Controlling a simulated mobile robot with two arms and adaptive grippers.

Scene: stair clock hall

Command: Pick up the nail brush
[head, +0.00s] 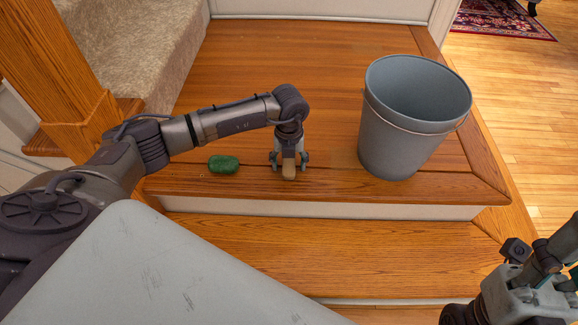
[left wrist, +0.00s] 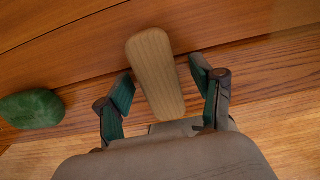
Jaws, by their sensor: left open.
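The nail brush, seen as a wooden block with a pale tan top (head: 289,169), lies on the wooden stair landing near its front edge. My left gripper (head: 289,160) points down over it. In the left wrist view the brush (left wrist: 154,70) lies lengthwise between the two fingers of the left gripper (left wrist: 166,92), with a gap on each side. The gripper is open. The brush's underside is hidden. Part of my right gripper (head: 540,268) shows at the lower right, away from the brush; its jaw opening is unclear.
A green, soap-like oval (head: 224,164) lies left of the brush; it also shows in the left wrist view (left wrist: 32,109). A grey bucket (head: 400,145) stands to the right. The landing's front edge drops to a lower step (head: 340,250). The landing behind is clear.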

